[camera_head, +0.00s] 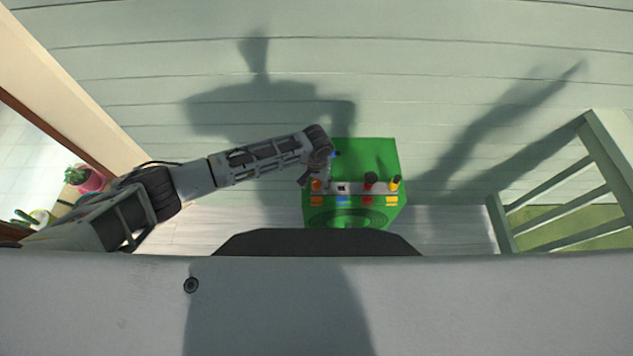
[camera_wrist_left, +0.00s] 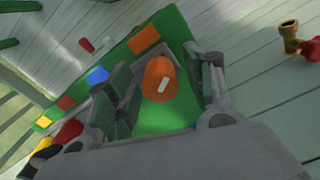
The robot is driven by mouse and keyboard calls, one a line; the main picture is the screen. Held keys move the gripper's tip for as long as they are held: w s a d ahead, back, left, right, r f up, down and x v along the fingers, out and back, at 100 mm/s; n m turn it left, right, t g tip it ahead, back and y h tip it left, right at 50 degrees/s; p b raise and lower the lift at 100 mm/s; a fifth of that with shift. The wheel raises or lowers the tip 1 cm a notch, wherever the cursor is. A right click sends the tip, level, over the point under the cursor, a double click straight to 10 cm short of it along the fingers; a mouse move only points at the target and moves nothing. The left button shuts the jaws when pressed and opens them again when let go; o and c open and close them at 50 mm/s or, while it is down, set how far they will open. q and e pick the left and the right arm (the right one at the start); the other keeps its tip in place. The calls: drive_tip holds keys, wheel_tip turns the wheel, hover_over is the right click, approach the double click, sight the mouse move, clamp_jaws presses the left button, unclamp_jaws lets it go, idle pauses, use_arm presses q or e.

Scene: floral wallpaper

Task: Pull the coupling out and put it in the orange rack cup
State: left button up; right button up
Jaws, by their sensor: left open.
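A green box (camera_head: 370,156) stands against the pale plank wall, with a row of coloured pieces above orange, blue, red and yellow-orange labels. The orange piece (camera_head: 316,185) is at the row's left end. My left gripper (camera_head: 304,178) is over that end. In the left wrist view, the open left gripper (camera_wrist_left: 160,90) has its fingers on either side of the orange piece (camera_wrist_left: 158,76), which bears a white mark; contact cannot be told. I cannot tell for sure which piece is the coupling or which part is the orange rack cup. My right gripper is out of view.
A red knob (camera_head: 370,178) and a yellow knob (camera_head: 394,184) stand farther right on the box. A brass elbow (camera_wrist_left: 289,36) shows at the upper right in the wrist view. A slatted green frame (camera_head: 560,187) stands at right.

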sight(317, 181)
use_arm(q)
wheel_tip(317, 181, up, 12)
idle(0.7)
drive_tip(key=shift+f, duration=0.1)
idle(0.8)
